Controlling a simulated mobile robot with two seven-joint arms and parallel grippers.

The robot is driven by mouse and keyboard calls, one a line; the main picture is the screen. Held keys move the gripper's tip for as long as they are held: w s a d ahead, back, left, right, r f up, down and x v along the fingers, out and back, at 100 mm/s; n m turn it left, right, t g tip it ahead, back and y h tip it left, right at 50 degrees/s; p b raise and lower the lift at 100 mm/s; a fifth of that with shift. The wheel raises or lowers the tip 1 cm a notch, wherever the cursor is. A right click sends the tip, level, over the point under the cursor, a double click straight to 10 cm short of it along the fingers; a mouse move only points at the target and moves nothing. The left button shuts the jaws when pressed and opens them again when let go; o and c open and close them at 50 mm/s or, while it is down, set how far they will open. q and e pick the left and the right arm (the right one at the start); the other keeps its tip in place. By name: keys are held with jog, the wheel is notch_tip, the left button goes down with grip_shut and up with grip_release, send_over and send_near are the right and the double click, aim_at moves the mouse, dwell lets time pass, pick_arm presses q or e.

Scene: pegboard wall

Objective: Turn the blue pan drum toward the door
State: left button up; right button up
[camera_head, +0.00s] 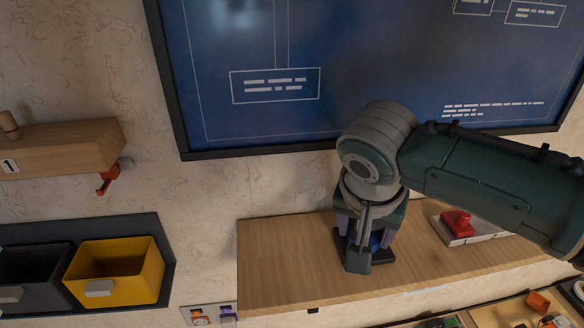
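My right gripper (366,240) comes in from the right and points down over the wooden shelf. A dark blue thing (376,241) shows in part between and behind its fingers, low near the shelf top; it may be the blue pan drum. The gripper hides most of it, so I cannot tell its facing or whether the fingers press on it. My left gripper is not in view. I cannot make out a door.
The wooden shelf (285,262) is bare to the left of the gripper. A red knob (457,222) on a pale base stands to the right, under my forearm. A blue board (270,120) hangs above. A yellow bin (118,270) and a wooden block marked 1 (65,148) are at left.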

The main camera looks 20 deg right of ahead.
jog(key=shift+d, duration=0.1)
jog(key=n+p, duration=0.1)
jog(key=n+y+p, duration=0.1)
jog(key=n, duration=0.1)
jog(key=shift+s+d+r+t, duration=0.1)
jog(key=shift+s+d+t, duration=0.1)
jog(key=shift+t, duration=0.1)
jog(key=n+y+p, duration=0.1)
jog(key=n, duration=0.2)
jog(key=shift+d, duration=0.15)
jog(key=n+y, duration=0.1)
jog(key=n, duration=0.1)
jog(key=shift+d+n+t, duration=0.1)
jog(key=shift+n+t, duration=0.2)
jog(key=shift+t, duration=0.1)
jog(key=shift+w+d+n+y, duration=0.1)
jog(key=shift+n+y, duration=0.4)
jog(key=shift+n, duration=1.1)
jog(key=o, duration=1.2)
jog(key=shift+o, duration=0.7)
